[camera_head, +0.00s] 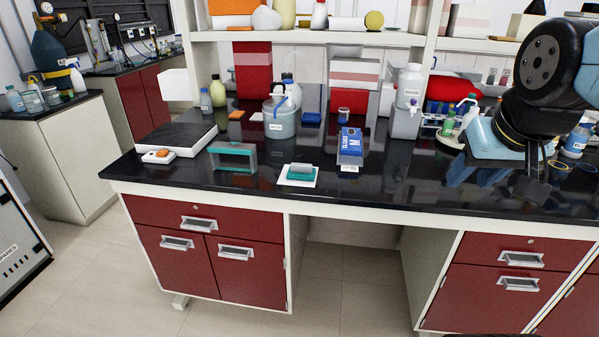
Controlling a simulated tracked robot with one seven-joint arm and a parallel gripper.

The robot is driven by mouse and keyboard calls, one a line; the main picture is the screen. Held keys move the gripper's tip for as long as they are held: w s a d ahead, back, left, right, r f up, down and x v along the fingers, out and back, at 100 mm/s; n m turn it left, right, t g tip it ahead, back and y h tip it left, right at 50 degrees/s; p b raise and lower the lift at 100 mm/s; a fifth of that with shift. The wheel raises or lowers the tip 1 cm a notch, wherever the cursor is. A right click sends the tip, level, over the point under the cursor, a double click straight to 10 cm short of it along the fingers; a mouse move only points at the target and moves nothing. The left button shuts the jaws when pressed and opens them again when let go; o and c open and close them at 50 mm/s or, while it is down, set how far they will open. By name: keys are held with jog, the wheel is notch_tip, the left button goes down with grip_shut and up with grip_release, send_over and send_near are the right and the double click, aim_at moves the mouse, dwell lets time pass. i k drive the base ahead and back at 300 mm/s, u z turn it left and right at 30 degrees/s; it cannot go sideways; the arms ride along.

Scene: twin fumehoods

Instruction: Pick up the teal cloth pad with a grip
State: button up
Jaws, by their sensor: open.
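The teal cloth pad (300,175) lies on a small white square sheet (284,181) near the front edge of the black bench top. A small pale grip block stands up from the pad's top. My gripper (537,186) hangs from my arm at the right of the picture, fingers pointing down over the right part of the bench. It is open, with nothing seen between its fingers. It is well to the right of the pad and apart from it.
A teal-framed block (232,157) stands left of the pad; a blue box (350,146) stands to its right. Behind are a grey bucket (281,122) and a white carboy (406,104). Bare bench lies between the blue box and my gripper. A shelf overhangs the back.

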aim_at(297, 171)
jog(key=z, duration=0.1)
jog(key=i, duration=0.9)
jog(key=u, duration=0.1)
